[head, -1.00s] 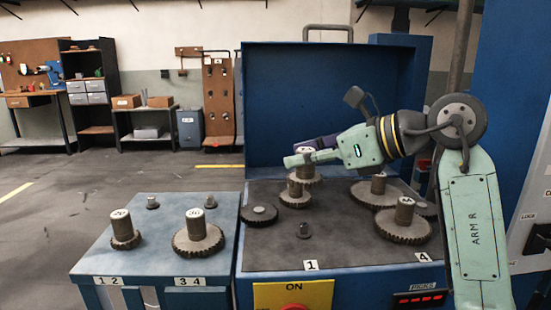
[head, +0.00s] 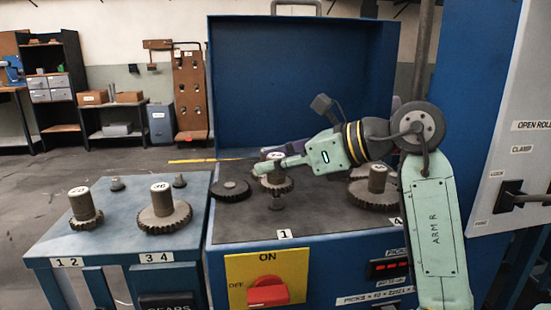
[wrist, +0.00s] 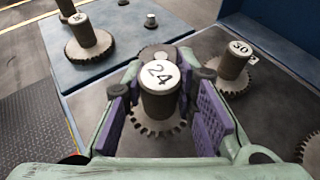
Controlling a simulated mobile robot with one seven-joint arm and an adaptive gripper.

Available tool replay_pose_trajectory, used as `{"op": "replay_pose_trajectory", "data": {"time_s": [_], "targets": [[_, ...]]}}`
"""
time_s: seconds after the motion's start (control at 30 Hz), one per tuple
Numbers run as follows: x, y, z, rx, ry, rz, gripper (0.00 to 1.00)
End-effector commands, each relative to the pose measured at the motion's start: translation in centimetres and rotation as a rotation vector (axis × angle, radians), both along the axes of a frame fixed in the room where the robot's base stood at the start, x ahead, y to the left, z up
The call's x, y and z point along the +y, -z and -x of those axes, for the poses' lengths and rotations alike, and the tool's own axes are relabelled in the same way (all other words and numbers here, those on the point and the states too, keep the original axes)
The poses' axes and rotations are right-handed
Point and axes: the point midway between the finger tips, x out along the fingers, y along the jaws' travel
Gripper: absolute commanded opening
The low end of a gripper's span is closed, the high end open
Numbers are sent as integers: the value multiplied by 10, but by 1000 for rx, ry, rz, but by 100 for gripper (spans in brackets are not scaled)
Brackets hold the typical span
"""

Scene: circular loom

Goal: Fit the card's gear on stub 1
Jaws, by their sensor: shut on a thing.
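My gripper (head: 282,168) is shut on the hub of a toothed gear marked 24 (wrist: 160,104). Its purple pads flank the hub in the wrist view (wrist: 165,110). I cannot tell the exact gap between gear and stub. The stub is hidden under the gear in the wrist view. I cannot make out a card that names a gear.
A flat dark gear (head: 231,190) lies left of the held gear. The blue side table (head: 110,240) bears a small gear (head: 84,212) and a larger gear (head: 163,212).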

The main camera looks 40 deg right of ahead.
Motion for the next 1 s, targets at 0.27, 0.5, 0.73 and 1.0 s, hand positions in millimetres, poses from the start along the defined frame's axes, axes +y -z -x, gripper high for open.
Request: {"op": "replay_pose_trajectory", "data": {"time_s": [0.27,0.5,0.73,1.0], "targets": [[0,0,0,-2,1,0,0],[0,7,0,-2,1,0,0],[0,14,0,-2,1,0,0],[0,19,0,-2,1,0,0]]}}
